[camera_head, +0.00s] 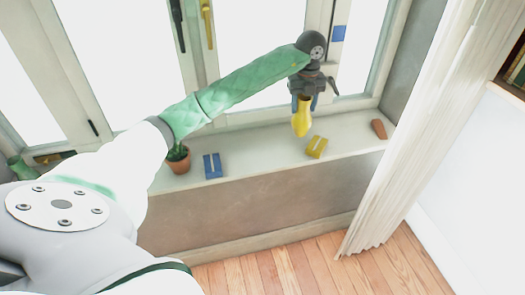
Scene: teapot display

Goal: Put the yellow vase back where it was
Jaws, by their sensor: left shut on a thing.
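The yellow vase (301,121) hangs below my left gripper (305,98), wide end down, above the window sill. My left gripper is shut on its narrow upper part. A yellow block-like stand (317,148) sits on the sill just to the right of and below the vase. A blue stand of similar shape (212,165) sits farther left on the sill. Whether the vase's bottom touches the sill is hard to tell; it looks raised above it. My right gripper is not in view.
A potted plant (178,158) stands on the sill (262,147) left of the blue stand. A reddish-brown object (379,129) lies near the sill's right end. A white curtain (405,140) hangs at the right. Window frames rise behind the sill. Bare sill lies between the two stands.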

